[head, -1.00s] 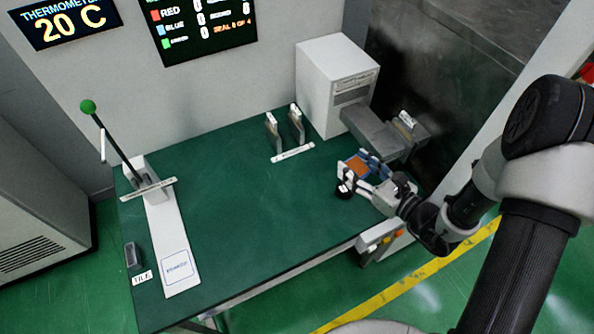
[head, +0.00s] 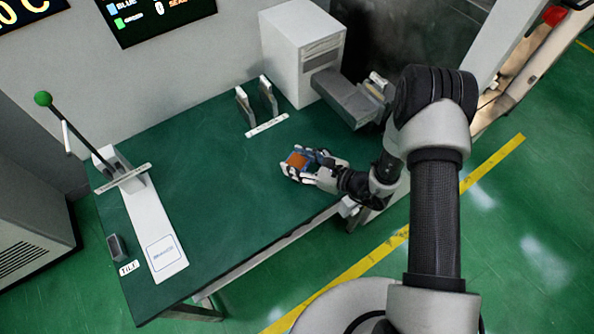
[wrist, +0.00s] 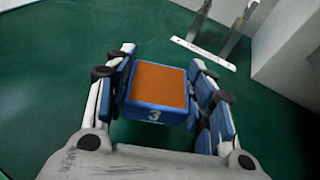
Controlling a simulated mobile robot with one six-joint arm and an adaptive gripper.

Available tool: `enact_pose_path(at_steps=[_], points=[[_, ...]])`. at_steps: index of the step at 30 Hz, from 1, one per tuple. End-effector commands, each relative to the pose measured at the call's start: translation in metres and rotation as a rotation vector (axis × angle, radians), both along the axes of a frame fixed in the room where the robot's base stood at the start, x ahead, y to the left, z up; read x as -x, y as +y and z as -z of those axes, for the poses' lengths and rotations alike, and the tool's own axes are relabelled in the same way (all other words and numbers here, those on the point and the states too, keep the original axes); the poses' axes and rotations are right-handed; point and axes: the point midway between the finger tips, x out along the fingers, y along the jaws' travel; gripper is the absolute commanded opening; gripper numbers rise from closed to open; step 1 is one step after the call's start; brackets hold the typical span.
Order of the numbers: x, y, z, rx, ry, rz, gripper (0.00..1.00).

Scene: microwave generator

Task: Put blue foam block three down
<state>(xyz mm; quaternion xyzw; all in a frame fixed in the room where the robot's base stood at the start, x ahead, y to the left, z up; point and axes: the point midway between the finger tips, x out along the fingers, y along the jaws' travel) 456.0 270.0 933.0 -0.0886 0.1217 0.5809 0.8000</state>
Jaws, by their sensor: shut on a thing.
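The blue foam block three (wrist: 154,114) is a blue block with an orange top and a white "3" on its near side. My gripper (wrist: 160,95) is shut on it, with a blue-padded finger at its left and right sides. In the head view the block (head: 297,160) shows between the fingers of my gripper (head: 300,168), over the right part of the green tabletop (head: 215,190). I cannot tell whether the block touches the tabletop.
A white machine (head: 300,50) with a grey waveguide (head: 347,98) stands at the back right. Two small upright plates (head: 256,102) stand left of it. A green-knobbed lever (head: 43,98) and white board (head: 155,235) are at the left. The table's middle is clear.

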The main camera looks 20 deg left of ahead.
Motion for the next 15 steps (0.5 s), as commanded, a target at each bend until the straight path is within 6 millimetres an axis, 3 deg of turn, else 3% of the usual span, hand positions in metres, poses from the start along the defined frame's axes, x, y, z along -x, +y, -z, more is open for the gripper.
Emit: enact_pose_path(at_steps=[5,12,15], points=[[0.000,0.000,0.012,0.000,0.001,0.000,0.41],[0.000,0.000,0.047,-0.001,0.002,0.001,0.41],[0.000,0.000,0.049,-0.001,-0.001,0.001,0.41]])
